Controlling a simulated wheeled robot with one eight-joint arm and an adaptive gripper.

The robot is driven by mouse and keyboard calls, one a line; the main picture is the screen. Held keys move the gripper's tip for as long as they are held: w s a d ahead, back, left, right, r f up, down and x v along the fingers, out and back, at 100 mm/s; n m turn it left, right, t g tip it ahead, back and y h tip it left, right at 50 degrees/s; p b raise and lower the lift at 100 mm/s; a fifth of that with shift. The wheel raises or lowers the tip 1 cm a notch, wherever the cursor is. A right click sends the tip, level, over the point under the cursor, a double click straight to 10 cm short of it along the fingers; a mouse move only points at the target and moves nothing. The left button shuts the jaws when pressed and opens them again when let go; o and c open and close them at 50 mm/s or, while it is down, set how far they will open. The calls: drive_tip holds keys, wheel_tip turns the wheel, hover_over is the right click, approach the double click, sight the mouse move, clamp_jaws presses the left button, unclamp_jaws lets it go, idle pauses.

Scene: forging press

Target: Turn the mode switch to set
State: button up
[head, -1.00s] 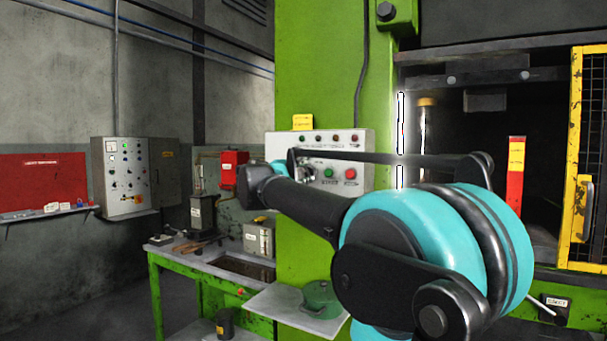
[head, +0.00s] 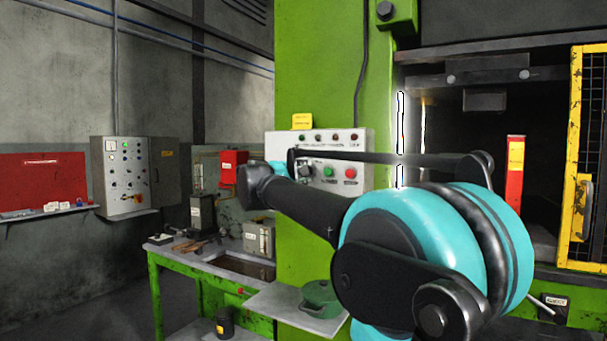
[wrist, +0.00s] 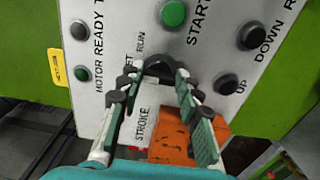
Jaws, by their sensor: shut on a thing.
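The mode switch (wrist: 158,67) is a dark knob on the pale control panel (wrist: 105,30), between the partly covered SET label and the RUN label in the wrist view. My gripper (wrist: 157,76) is shut on this knob, with one finger on each side. The fingers hide parts of it, and I cannot tell which label it points to. In the head view the control panel (head: 368,146) is on the green press column. My arm hides part of the panel there, and the switch and fingertips are hard to make out.
Near the knob are a green START button (wrist: 173,13) and dark buttons marked UP (wrist: 227,84) and DOWN (wrist: 251,38). An orange piece (wrist: 175,140) shows below, between my fingers. A shelf (head: 275,300) with a green pot (head: 321,298) juts out below the panel.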

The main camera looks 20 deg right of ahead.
drive_tip(key=o, duration=1.2)
drive_tip(key=shift+c, duration=0.2)
drive_tip(key=v, duration=1.2)
drive_tip(key=shift+s, duration=0.1)
drive_tip(key=s+d+f+m+g+y, duration=0.1)
drive_tip(key=s+f+m+g+y, duration=0.15)
drive_tip(key=f, duration=1.45)
drive_tip(key=s+d+f+m+g+y, duration=0.1)
drive_tip(key=s+f+m+g+y, duration=0.2)
drive_tip(key=f, duration=1.4)
drive_tip(key=s+a+f+y, duration=0.3)
drive_tip(key=s+f, duration=0.1)
drive_tip(key=f, duration=0.3)
drive_tip(key=s+a+f+m+g+y, duration=0.1)
drive_tip(key=s+a+f+y, duration=0.1)
drive_tip(key=s+f, duration=0.3)
drive_tip(key=s+a+f+m+y, duration=0.1)
drive_tip(key=s+a+f+y, duration=0.2)
drive_tip(key=f, duration=0.5)
drive_tip(key=shift+s+a+f+y, duration=0.35)
drive_tip(key=shift+s+a, duration=0.4)
drive_tip(key=shift+a, duration=0.15)
